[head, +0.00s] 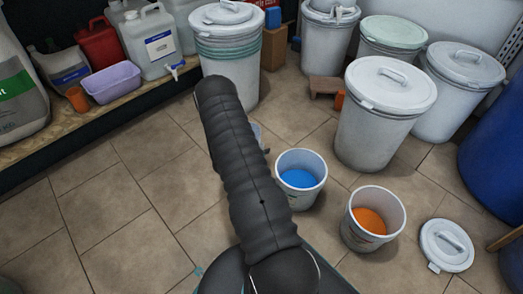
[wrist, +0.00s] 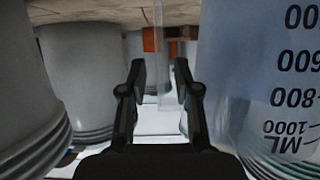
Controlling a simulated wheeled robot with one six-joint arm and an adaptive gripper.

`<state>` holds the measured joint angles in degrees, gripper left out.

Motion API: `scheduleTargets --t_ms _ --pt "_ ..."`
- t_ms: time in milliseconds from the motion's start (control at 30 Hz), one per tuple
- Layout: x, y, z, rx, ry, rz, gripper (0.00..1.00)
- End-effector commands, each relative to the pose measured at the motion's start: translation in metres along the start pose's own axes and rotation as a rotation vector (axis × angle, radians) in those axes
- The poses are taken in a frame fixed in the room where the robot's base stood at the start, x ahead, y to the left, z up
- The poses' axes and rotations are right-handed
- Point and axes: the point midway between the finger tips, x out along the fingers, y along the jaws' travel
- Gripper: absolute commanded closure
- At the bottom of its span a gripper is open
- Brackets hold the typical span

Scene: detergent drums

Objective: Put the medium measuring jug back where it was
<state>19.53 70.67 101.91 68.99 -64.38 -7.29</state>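A clear measuring jug (wrist: 285,85) with dark markings up to 1000 ML fills the right of the wrist view, very close. Its markings appear upside down. I cannot tell whether it is the medium one. My gripper (wrist: 161,75) is open, its two fingers apart. A clear upright strip (wrist: 166,60), perhaps a jug handle, shows between the fingers, with a gap on its left. I cannot tell its depth. In the head view my arm hides the gripper. A small clear piece (head: 257,133) shows beside the arm, mostly hidden.
Open buckets with blue powder (head: 298,178) and orange powder (head: 370,220) stand right of my arm. A loose lid (head: 446,245) lies on the floor. Lidded drums (head: 385,110) stand behind. A shelf (head: 100,115) with canisters runs along the left. Floor tiles at left are clear.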

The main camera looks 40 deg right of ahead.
Motion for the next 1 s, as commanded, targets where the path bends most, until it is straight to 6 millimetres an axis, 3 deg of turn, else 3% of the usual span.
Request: scheduleTargets --t_ms 500,767,867,1000 --pt "-0.092 -0.001 -0.001 -0.001 0.0 -0.003 0.69" --pt "-0.117 -0.001 -0.001 0.001 0.0 -0.002 0.69" --pt "-0.124 -0.008 -0.005 0.008 -0.015 -0.021 0.69" --pt "-0.143 -0.039 -0.027 0.038 -0.088 -0.116 0.69"
